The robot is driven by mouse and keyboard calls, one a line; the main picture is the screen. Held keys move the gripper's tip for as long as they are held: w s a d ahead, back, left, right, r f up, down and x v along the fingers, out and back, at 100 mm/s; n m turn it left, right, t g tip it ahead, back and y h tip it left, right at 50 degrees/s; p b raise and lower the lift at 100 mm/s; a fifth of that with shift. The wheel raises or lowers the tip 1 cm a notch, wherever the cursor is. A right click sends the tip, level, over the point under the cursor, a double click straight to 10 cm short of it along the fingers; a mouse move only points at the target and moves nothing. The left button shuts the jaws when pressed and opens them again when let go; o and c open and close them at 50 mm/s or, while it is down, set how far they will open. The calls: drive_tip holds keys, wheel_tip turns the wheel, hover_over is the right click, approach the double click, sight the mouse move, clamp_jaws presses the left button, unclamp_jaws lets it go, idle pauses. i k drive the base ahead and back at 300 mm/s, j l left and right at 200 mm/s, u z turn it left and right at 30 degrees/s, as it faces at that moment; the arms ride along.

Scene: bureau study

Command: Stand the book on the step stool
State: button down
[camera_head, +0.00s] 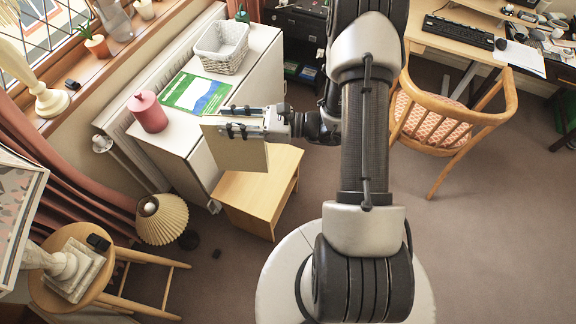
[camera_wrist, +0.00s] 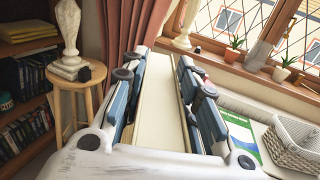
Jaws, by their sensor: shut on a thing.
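The book (camera_head: 238,152) is cream-coloured and hangs from my gripper (camera_head: 236,120). My gripper is shut on its upper part. In the wrist view the book (camera_wrist: 160,108) shows as a pale slab between the two fingers. The book looks roughly upright in the head view. The step stool (camera_head: 262,192) is light wood and stands on the floor below and slightly right of the book, beside the white cabinet. The book covers part of the stool's far left side. The book appears above the stool top; the exact gap cannot be told. The stool does not show in the wrist view.
The white cabinet (camera_head: 262,62) carries a pink canister (camera_head: 147,112), a green-and-blue booklet (camera_head: 196,94) and a white basket (camera_head: 222,46). A pleated lamp (camera_head: 162,220) and round wooden stool (camera_head: 78,238) stand left. A wooden chair (camera_head: 452,120) stands right. Floor right of the stool is clear.

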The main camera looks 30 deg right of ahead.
sight(250, 190)
drive_tip(key=i+j+z, duration=0.25)
drive_tip(key=j+z, duration=0.45)
drive_tip(key=j, duration=0.2)
drive_tip(key=i+j, duration=0.1)
drive_tip(key=j, duration=0.2)
drive_tip(key=i+j, duration=0.1)
drive_tip(key=j, duration=0.15)
